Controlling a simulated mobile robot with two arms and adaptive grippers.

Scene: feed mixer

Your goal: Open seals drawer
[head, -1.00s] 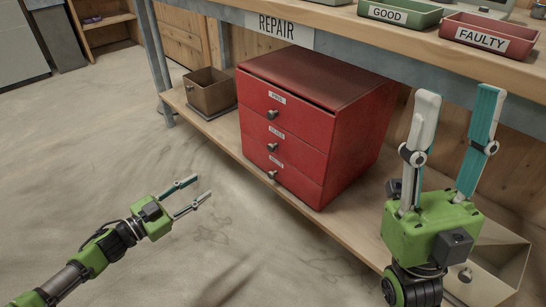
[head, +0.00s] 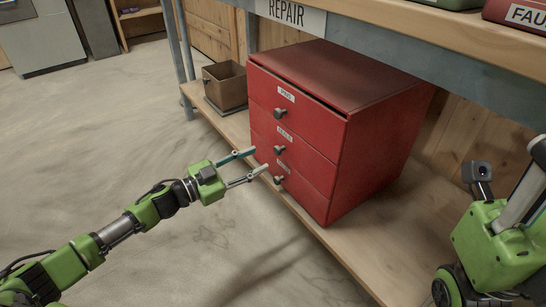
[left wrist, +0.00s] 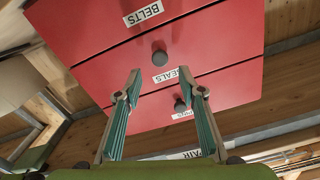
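The red cabinet (head: 375,150) stands on the low shelf with three drawers, all looking shut. The seals drawer is the middle one; its SEALS label shows upside down in the left wrist view (left wrist: 172,74), with its round dark knob (left wrist: 160,58) beside it. In the head view this knob (head: 279,149) sits on the drawer front. My left gripper (head: 260,159) is open and empty, its fingertips close to the drawer fronts. In the left wrist view the fingers (left wrist: 160,79) spread to either side below the knob, not closed on it. My right gripper is partly cut off at the right edge.
The wooden shelf (head: 350,258) carries the cabinet and a brown box (head: 226,88). The workbench with the REPAIR sign (head: 291,12) hangs over the cabinet. The floor left of the cabinet is clear.

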